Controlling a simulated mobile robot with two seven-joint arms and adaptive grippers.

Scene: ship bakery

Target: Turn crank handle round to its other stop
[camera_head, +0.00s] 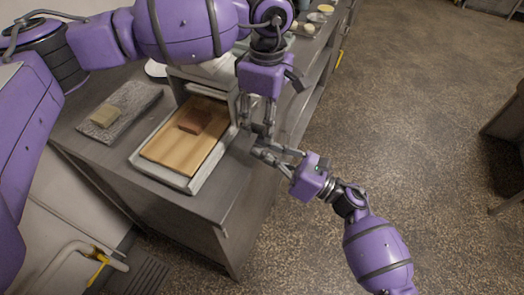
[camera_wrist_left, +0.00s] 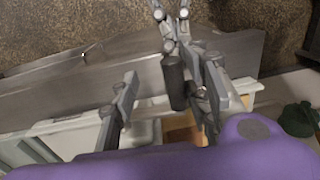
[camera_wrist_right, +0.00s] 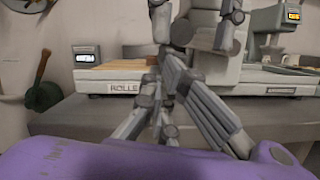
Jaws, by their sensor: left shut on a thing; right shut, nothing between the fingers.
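The crank handle is a dark upright grip (camera_wrist_left: 173,82) in the left wrist view, at the side of the white rolling machine (camera_head: 165,178). My left gripper (camera_head: 262,128) reaches down from above at the machine's right side, with its fingers around the handle; the grip sits close to the right-hand finger in the left wrist view. In the head view the fingers hide the handle. My right gripper (camera_head: 268,152) is shut and empty, its fingertips close to the left gripper's fingers. I cannot tell whether they touch. It also shows in the left wrist view (camera_wrist_left: 175,40).
A wooden board (camera_head: 165,155) with a brown slab (camera_head: 195,121) lies on the machine. The grey counter (camera_head: 215,210) ends just right of the machine; open floor (camera_head: 400,110) lies beyond.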

